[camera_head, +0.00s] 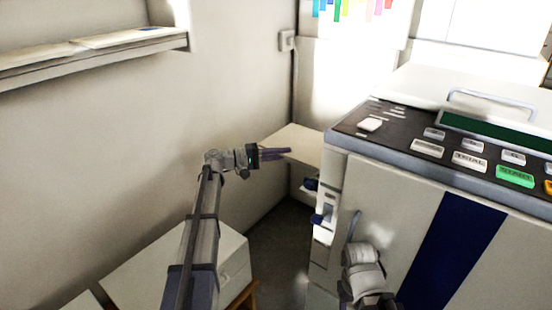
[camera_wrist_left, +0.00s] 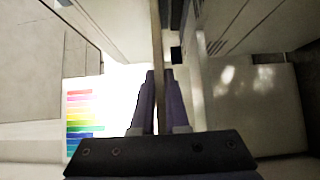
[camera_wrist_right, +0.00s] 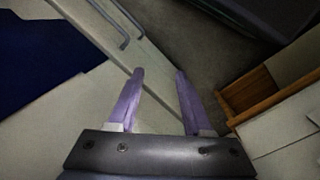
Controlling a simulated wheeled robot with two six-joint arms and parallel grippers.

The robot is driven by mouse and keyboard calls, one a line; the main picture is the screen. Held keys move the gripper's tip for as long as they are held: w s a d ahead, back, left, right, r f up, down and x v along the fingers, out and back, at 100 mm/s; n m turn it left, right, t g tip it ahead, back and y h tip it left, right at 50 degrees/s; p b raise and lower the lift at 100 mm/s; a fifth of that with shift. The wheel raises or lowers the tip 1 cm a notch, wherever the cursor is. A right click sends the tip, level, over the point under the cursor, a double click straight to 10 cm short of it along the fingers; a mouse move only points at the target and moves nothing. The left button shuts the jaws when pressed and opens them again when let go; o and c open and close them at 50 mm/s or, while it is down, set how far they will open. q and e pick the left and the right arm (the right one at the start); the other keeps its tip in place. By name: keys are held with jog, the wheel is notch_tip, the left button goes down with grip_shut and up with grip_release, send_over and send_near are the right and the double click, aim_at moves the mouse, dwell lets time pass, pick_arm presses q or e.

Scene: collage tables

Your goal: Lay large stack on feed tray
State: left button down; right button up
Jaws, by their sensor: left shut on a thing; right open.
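My left gripper (camera_head: 275,153) is shut on a thin pale slab. The slab looks like the large stack (camera_head: 298,142) and juts out past the fingers toward the machine's left side. In the left wrist view the slab (camera_wrist_left: 157,50) shows edge-on as a narrow strip between the fingers (camera_wrist_left: 158,100). I cannot clearly tell the stack from the feed tray; no separate tray is plain to see.
The big copying machine (camera_head: 385,205) with a button panel (camera_head: 450,140) fills the right. A wall shelf (camera_head: 95,50) holds flat sheets at upper left. A pale box (camera_head: 175,265) stands at lower left. A narrow strip of floor (camera_head: 283,245) is free between.

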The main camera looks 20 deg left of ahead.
pick_arm(q)
jog(key=shift+w+d+f+b, duration=0.1)
jog(key=shift+w+f+b, duration=0.15)
jog(key=shift+f+b, duration=0.7)
jog(key=shift+w+d+f+b, duration=0.1)
jog(key=shift+w+f+b, duration=0.15)
jog(key=shift+f+b, duration=0.7)
jog(key=shift+w+d+f+b, duration=0.1)
jog(key=shift+w+f+b, duration=0.15)
jog(key=shift+f+b, duration=0.7)
jog(key=c, duration=0.8)
grip_release()
jog(key=shift+c, duration=0.2)
jog(key=shift+s+a, duration=0.1)
jog(key=shift+a, duration=0.05)
jog(key=v, duration=0.7)
jog(key=shift+a, duration=0.25)
jog(key=shift+s+r, duration=0.15)
